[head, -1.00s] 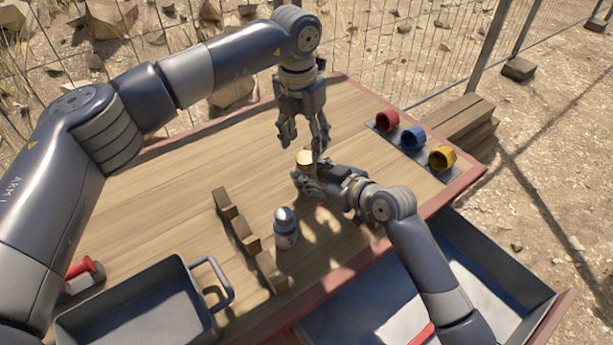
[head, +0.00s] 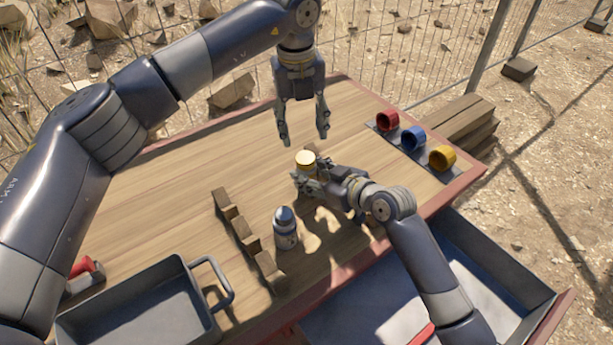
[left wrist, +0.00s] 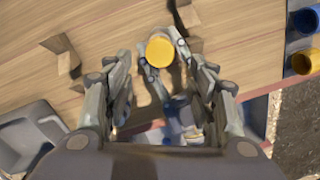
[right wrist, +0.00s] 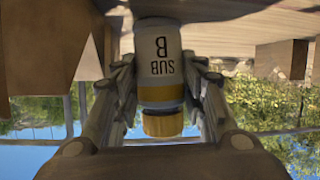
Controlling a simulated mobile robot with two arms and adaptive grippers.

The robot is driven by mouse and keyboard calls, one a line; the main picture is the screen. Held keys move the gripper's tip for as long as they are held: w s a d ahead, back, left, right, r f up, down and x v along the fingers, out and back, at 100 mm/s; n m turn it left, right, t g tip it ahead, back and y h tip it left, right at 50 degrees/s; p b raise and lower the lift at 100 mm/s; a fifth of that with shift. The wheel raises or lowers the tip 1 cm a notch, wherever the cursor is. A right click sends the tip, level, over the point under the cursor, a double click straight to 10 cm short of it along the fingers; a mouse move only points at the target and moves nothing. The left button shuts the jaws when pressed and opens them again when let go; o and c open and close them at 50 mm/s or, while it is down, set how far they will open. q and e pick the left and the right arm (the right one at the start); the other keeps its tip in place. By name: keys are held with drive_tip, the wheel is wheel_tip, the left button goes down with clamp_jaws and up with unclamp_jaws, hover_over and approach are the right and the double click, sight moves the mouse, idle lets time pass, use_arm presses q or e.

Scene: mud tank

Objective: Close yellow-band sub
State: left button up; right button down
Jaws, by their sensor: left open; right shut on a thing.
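The yellow-band sub (right wrist: 160,65) is a pale bottle marked "SUB B" with a yellow band. My right gripper (head: 308,182) is shut around the bottle, which stands upright in the head view. Its base is hidden there by the fingers. My left gripper (head: 305,138) is open and empty, fingers pointing down, above and apart from the cap.
A grey-capped bottle (head: 285,230) stands beside a notched wooden rack (head: 237,228). Red (head: 387,121), blue (head: 412,138) and yellow (head: 441,157) cups lie on a strip at the right. A grey bin (head: 135,305) is at front left. The table's left middle is clear.

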sight(305, 157)
use_arm(q)
drive_tip(key=f, duration=0.8)
drive_tip(key=shift+w+d, duration=0.2)
drive_tip(key=shift+w, duration=0.05)
drive_tip(key=c, duration=1.1)
drive_tip(key=m, duration=0.5)
drive_tip(key=shift+m, duration=0.4)
drive_tip(key=m, duration=0.6)
drive_tip(key=o, duration=1.3)
drive_tip(key=shift+c, duration=0.2)
